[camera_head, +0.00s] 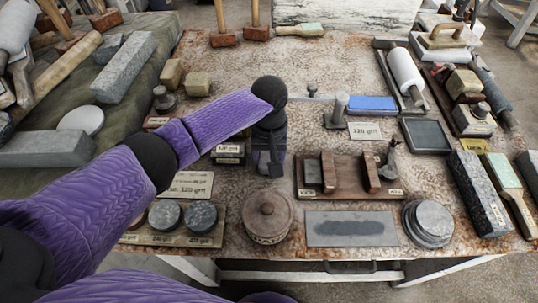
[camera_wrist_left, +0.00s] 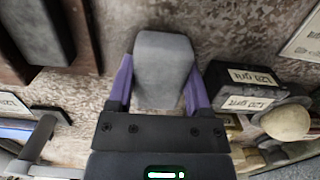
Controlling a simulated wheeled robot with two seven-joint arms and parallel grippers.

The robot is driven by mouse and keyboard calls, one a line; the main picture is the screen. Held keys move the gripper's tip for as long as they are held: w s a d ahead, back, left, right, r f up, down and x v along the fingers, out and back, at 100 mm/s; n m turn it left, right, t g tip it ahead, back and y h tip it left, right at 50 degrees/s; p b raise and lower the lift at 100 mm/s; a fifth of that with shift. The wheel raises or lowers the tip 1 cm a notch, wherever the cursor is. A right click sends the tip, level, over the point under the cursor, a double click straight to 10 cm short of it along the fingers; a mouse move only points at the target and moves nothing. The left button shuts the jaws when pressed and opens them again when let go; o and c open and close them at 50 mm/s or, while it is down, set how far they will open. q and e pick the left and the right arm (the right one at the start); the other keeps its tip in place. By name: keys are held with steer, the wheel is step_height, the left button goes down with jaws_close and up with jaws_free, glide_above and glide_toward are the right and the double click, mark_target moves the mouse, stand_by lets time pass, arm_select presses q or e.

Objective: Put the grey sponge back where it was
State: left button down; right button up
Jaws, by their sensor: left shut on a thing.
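The grey sponge (camera_wrist_left: 163,72) is a pale grey block with rounded edges, held between the two purple fingers of my left gripper (camera_wrist_left: 160,66) in the wrist view. In the head view my left gripper (camera_head: 269,165) points down over the middle of the table, just left of the wooden rack (camera_head: 340,191). The sponge is mostly or wholly hidden there by the gripper. I cannot tell whether it touches the tabletop. My right gripper is not in view.
Small black blocks with grit labels (camera_head: 229,153) stand close left of the gripper. A round lidded pot (camera_head: 267,214) is in front of it. A metal post (camera_head: 336,112) and a blue block (camera_head: 372,104) lie behind to the right. Bare rusty tabletop (camera_head: 300,135) shows between them.

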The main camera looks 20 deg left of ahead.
arm_select(q)
steer(key=shift+f, duration=0.1)
jaws_free()
step_height(320, 180, up, 12)
steer(key=w+p, duration=0.1)
steer(key=p, duration=0.3)
steer(key=shift+a, duration=0.1)
